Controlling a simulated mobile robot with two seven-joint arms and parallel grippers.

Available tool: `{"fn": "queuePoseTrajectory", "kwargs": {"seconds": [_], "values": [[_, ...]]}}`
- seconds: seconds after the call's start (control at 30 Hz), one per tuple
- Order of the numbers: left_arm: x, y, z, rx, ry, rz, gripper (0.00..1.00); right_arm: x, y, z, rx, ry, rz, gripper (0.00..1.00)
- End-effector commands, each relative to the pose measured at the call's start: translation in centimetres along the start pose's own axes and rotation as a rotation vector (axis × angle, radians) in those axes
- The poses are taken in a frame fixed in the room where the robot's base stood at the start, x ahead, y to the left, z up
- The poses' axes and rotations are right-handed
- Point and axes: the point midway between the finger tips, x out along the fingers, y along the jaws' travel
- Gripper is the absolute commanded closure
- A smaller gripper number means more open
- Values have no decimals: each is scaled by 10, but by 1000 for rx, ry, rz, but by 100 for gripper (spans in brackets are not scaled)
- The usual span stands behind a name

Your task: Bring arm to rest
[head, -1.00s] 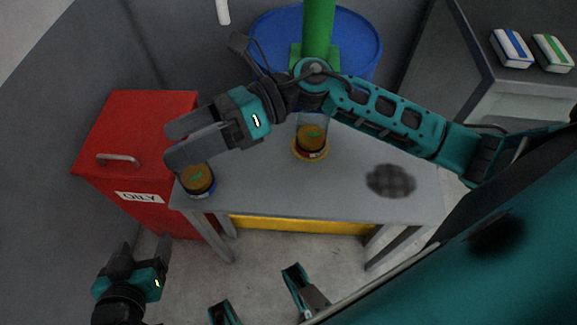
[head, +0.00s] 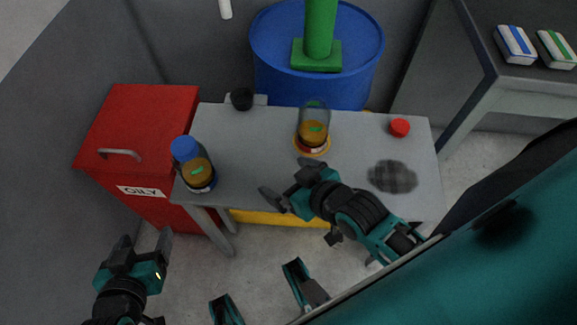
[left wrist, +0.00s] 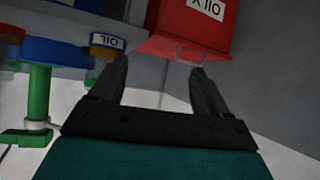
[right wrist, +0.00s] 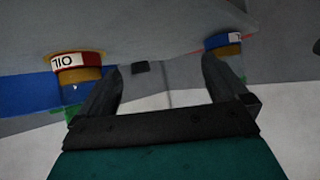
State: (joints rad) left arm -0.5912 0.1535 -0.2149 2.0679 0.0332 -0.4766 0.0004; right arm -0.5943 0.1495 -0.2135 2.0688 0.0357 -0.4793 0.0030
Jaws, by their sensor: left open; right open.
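My right gripper (head: 290,189) is open and empty, in front of the grey table and close to its front edge in the head view. Its open fingers (right wrist: 160,88) also show in the right wrist view with nothing between them. My left gripper (head: 145,243) is open and empty at the lower left, below the red bin. The left wrist view shows its parted fingers (left wrist: 160,85) with the bin beyond them.
A red bin (head: 145,120) stands left; a blue drum (head: 275,60) stands behind.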

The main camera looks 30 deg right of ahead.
Motion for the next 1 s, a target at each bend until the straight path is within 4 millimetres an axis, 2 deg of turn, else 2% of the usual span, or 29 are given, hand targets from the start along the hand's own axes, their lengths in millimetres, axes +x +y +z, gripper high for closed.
{"fn": "queuePoseTrajectory", "kwargs": {"seconds": [0.07,0.23,0.3,0.5,1.0], "values": [[-2,0,-2,2,0,0,23,-1,0,-2,-3,1,1,0],[-18,-4,-24,7,4,-12,23,-18,6,-17,-8,-5,19,0],[-28,-11,-19,3,-16,-34,23,-27,10,-23,-11,-9,32,0],[-44,-20,-28,12,-20,-60,23,-43,19,-31,-21,-14,59,0],[-44,-22,-26,14,-17,-66,23,-44,22,-28,-24,-12,66,0]]}}
